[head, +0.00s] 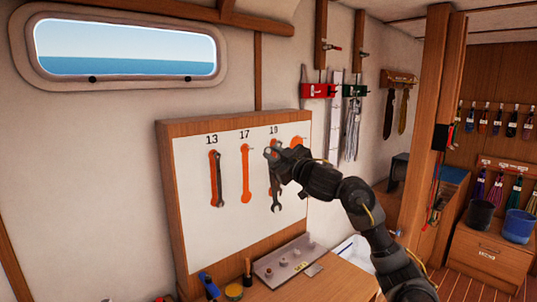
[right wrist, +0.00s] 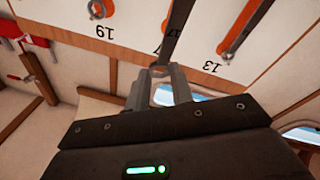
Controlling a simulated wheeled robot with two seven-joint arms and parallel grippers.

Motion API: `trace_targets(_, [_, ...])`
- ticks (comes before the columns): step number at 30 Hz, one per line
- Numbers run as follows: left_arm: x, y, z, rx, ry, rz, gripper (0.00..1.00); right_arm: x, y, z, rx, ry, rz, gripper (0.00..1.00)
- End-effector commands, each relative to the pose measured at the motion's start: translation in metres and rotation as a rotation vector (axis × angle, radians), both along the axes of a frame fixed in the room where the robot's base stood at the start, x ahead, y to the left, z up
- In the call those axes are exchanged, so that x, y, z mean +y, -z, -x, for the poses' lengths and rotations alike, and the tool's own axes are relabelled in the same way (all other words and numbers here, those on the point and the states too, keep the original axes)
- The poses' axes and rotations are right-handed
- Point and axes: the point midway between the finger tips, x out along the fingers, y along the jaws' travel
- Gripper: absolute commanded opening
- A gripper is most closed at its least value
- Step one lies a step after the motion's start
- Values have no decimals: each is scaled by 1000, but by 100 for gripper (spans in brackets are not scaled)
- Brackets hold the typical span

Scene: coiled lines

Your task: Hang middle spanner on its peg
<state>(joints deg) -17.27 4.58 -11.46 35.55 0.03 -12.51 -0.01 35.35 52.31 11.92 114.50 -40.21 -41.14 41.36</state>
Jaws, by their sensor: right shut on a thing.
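The tool board (head: 190,240) on the wall carries orange spanner outlines marked 13, 17 and 19, with part of a further one at the right. The outline under 17 (head: 246,175) is bare. A dark spanner (head: 217,180) hangs on the 13 outline. My right gripper (head: 272,153) is in front of the 19 column, shut on the top end of a dark spanner (head: 277,195), which hangs downward. In the right wrist view my gripper (right wrist: 160,88) pinches this spanner (right wrist: 180,25), its shaft crossing in front of the board near 17. The gripper hides most of the 19 outline's upper part.
Red (head: 320,90) and green racks hang on the wall to the right. A wooden post (head: 430,130) stands further right.

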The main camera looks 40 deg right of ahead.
Motion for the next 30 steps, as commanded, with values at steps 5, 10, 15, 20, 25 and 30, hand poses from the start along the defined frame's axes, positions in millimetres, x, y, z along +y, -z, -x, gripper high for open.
trace_targets(5, [0,2,0,1,0,0,38,3,1,-8,0,-6,-3,0])
trace_targets(10, [0,6,-1,0,0,0,38,2,2,-16,0,-5,-3,0])
trace_targets(15, [0,10,-1,0,0,0,38,0,3,-26,-2,-2,-4,0])
trace_targets(20, [-1,13,-1,1,0,1,38,0,4,-36,-1,-2,-4,0])
trace_targets(25, [-1,17,0,1,0,2,38,0,5,-46,-2,-2,-3,0])
trace_targets(30, [-1,20,-1,0,0,1,38,-1,6,-57,1,-2,-4,0])
